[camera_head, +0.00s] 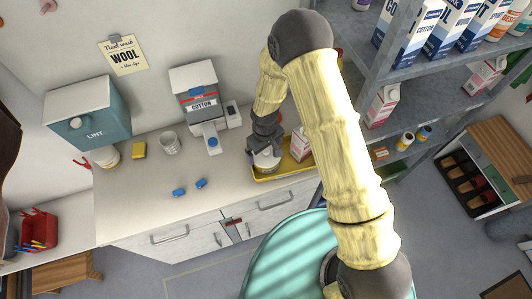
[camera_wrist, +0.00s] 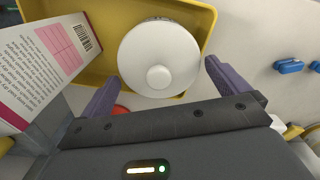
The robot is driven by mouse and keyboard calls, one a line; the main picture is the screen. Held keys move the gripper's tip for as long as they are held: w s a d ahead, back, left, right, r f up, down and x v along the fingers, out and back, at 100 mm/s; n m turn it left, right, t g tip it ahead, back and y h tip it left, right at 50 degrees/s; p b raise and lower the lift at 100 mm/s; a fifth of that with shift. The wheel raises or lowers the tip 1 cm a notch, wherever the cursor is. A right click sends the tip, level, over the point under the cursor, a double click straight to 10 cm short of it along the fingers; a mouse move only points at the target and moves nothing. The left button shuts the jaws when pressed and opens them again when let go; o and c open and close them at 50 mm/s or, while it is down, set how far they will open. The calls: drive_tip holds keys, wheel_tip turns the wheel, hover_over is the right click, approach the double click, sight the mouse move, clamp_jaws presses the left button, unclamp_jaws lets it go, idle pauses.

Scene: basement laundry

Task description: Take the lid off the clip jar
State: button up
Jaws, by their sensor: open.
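A round white lid with a small central knob (camera_wrist: 158,55) shows from above in the wrist view, and I take it to be on the clip jar. In the head view the white jar (camera_head: 266,161) stands in a yellow tray (camera_head: 263,178), partly hidden by my gripper. My gripper (camera_head: 264,147) is just above it. In the wrist view my gripper (camera_wrist: 162,72) is open, with one purple finger on each side of the lid's near part. Nothing is held. The jar's body is hidden under the lid there.
A pink-and-white carton (camera_head: 301,144) stands in the tray beside the jar, close to a finger. Shelves (camera_head: 370,75) rise at right.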

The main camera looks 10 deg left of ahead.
drive_tip(key=c, duration=0.7)
drive_tip(key=shift+r, duration=0.1)
wheel_tip(320, 180, up, 10)
drive_tip(key=b, duration=0.3)
idle(0.5)
